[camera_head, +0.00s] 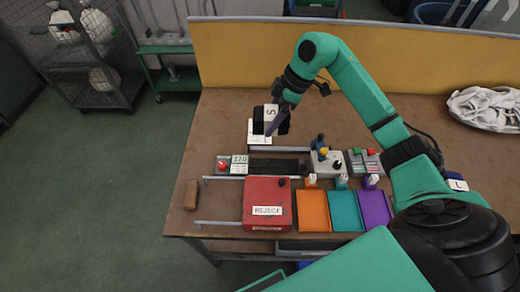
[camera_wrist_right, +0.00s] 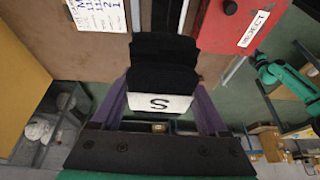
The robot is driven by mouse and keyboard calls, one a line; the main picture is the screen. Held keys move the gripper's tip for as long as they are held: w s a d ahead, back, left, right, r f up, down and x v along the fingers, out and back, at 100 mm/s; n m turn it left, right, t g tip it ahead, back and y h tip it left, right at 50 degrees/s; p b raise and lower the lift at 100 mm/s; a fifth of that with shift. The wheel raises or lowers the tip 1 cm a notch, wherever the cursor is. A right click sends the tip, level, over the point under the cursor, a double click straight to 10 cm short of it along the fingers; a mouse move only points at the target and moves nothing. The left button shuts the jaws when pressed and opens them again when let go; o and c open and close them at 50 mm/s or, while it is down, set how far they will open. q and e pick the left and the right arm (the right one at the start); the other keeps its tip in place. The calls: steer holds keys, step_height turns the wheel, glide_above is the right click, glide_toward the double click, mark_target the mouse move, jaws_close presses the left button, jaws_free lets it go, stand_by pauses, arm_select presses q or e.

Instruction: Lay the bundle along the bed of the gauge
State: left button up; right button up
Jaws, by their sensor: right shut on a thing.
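My right gripper (camera_head: 275,121) is shut on a black bundle (camera_wrist_right: 165,48) with a white band marked S. In the wrist view the bundle sits between the two purple fingers (camera_wrist_right: 162,105), its dark folded end pointing away. In the head view the bundle, with its S band (camera_head: 271,112), is over the back left of the table. The gauge's dark bed (camera_head: 276,166) lies nearer the front, beside a display reading 170 (camera_head: 239,160). The bundle appears apart from the bed. My left gripper is in neither view.
A white card (camera_head: 254,139) lies behind the gauge. A joystick box (camera_head: 327,163) stands at the bed's right end. In front are a red REJECT box (camera_head: 267,195) and orange (camera_head: 313,211), teal (camera_head: 345,211) and purple (camera_head: 375,209) bins.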

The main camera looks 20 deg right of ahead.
steer(key=s+f+p, duration=0.2)
steer(key=s+f, duration=0.1)
steer(key=f, duration=0.6)
glide_above(266, 168)
steer(key=d, duration=0.1)
steer(key=f, duration=0.5)
steer(key=shift+s+d+p, duration=0.15)
steer(key=shift+s+p, duration=0.25)
step_height(266, 168, down, 4)
steer(key=shift+f, duration=0.45)
steer(key=o, duration=1.5)
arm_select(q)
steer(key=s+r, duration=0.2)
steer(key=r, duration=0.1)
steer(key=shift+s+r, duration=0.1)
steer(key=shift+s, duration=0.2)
